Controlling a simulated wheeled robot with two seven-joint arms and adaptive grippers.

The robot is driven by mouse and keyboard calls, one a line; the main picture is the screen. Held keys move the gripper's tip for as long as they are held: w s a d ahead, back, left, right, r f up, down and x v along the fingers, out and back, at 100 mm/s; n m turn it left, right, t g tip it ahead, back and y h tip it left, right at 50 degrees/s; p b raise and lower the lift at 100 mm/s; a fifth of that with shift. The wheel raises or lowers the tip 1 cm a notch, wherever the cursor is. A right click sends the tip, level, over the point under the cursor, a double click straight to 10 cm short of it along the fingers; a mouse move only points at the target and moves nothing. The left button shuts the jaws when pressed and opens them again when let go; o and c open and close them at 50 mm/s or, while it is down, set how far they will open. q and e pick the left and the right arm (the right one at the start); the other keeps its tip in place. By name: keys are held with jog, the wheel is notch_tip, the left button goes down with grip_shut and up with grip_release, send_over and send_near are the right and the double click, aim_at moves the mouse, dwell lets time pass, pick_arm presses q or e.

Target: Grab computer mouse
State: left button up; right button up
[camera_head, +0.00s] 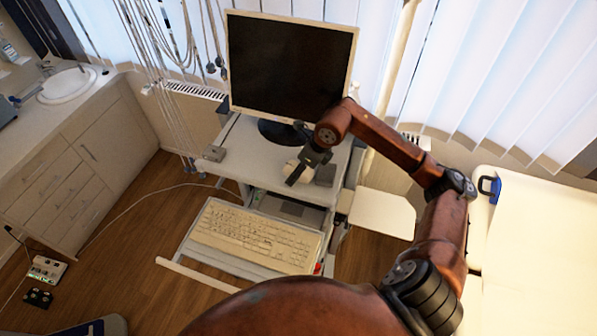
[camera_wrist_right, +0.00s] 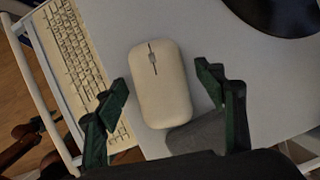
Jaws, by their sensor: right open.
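A pale computer mouse (camera_wrist_right: 160,85) lies on the light desk top (camera_wrist_right: 115,35), between the two fingers of my right gripper (camera_wrist_right: 165,92) in the right wrist view. The fingers are open, with the mouse's lower half between them and no clear contact. In the head view my right gripper (camera_head: 308,166) hangs over the desk's right part, in front of the monitor stand. A small pale part of the mouse (camera_head: 292,167) shows beside it; the rest is hidden. My left gripper is not in view.
A monitor (camera_head: 288,65) stands behind. A keyboard (camera_head: 255,237) lies on a lower pull-out tray.

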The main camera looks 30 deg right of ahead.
jog(key=shift+c, duration=0.2)
jog(key=c, duration=1.3)
jog(key=shift+o, duration=0.2)
jog(key=shift+s, duration=0.1)
